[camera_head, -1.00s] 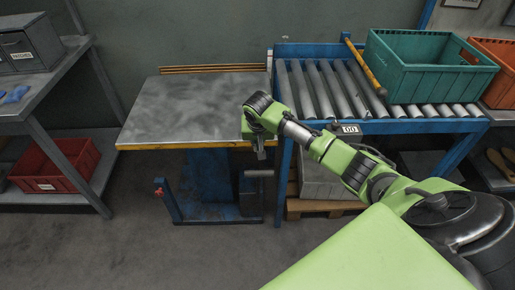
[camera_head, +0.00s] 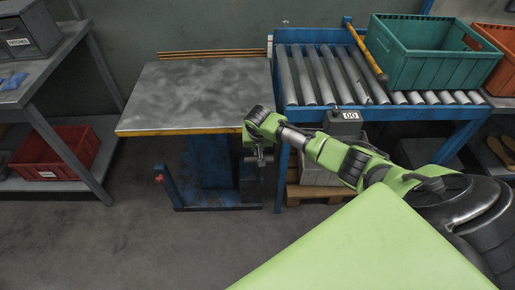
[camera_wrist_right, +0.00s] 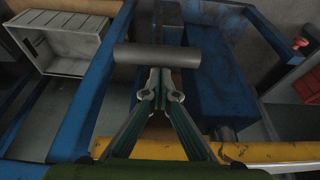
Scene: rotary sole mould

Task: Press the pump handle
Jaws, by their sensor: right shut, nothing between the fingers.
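The pump handle is a grey bar (camera_wrist_right: 150,55) lying crosswise in the right wrist view. In the head view it is small and partly hidden beside the blue lift table's base (camera_head: 205,165). My right gripper (camera_wrist_right: 160,76) is shut and empty, its fingertips right at the bar's near side in the wrist view. I cannot tell whether they touch it. In the head view my right gripper (camera_head: 261,160) points down past the table's front right corner. The lift table has a grey top (camera_head: 195,95) with a yellow front edge. My left gripper is not in view.
A blue roller conveyor (camera_head: 315,75) stands right of the table, carrying a teal crate (camera_head: 420,65). A counter (camera_head: 347,115) reads 00. A grey crate on a pallet stands below the conveyor. A shelf with a red crate (camera_head: 60,155) is at left. Floor in front is clear.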

